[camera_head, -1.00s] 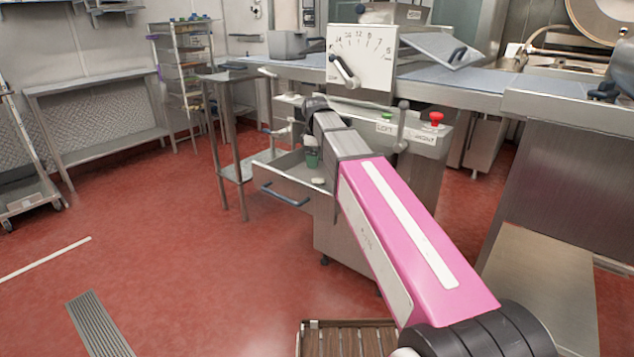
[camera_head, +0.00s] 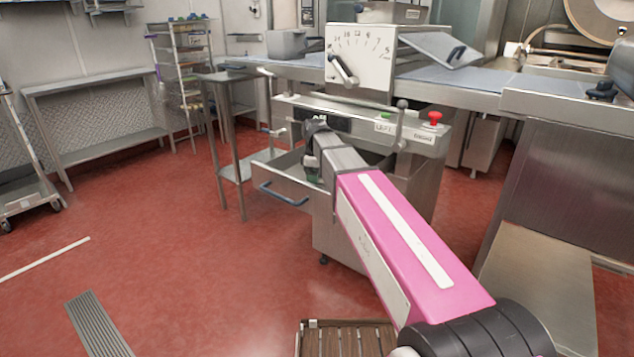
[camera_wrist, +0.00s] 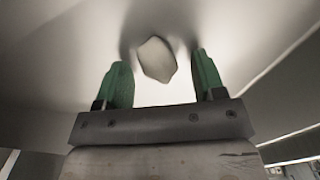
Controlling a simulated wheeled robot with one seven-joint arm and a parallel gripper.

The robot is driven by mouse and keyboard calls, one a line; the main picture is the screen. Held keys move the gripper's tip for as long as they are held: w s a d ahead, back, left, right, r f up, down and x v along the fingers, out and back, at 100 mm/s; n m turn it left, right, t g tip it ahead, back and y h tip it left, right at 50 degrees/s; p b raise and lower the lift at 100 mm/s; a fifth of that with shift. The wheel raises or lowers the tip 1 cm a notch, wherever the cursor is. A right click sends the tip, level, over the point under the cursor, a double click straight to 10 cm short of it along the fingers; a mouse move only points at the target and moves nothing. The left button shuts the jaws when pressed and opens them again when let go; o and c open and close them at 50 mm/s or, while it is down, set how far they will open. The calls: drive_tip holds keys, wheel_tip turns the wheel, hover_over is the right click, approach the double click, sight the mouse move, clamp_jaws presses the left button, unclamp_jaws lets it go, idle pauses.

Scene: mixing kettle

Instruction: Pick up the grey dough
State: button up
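The grey dough (camera_wrist: 157,59) is a small pale lump lying on the bottom of a metal drawer. In the wrist view it is just beyond my gripper (camera_wrist: 160,78), roughly centred between the two green fingertips and apart from both. My gripper is open and empty. In the head view my gripper (camera_head: 312,178) is low inside the open drawer (camera_head: 275,180) of the dough machine, partly covered by my arm. The dough is hidden there behind my arm and gripper.
The drawer's front wall with a blue handle (camera_head: 284,194) stands close to my gripper. The machine body with a dial (camera_head: 362,58) and a red button (camera_head: 435,117) rises behind. A steel side table (camera_head: 225,78) is at the left.

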drive_tip(key=c, duration=0.8)
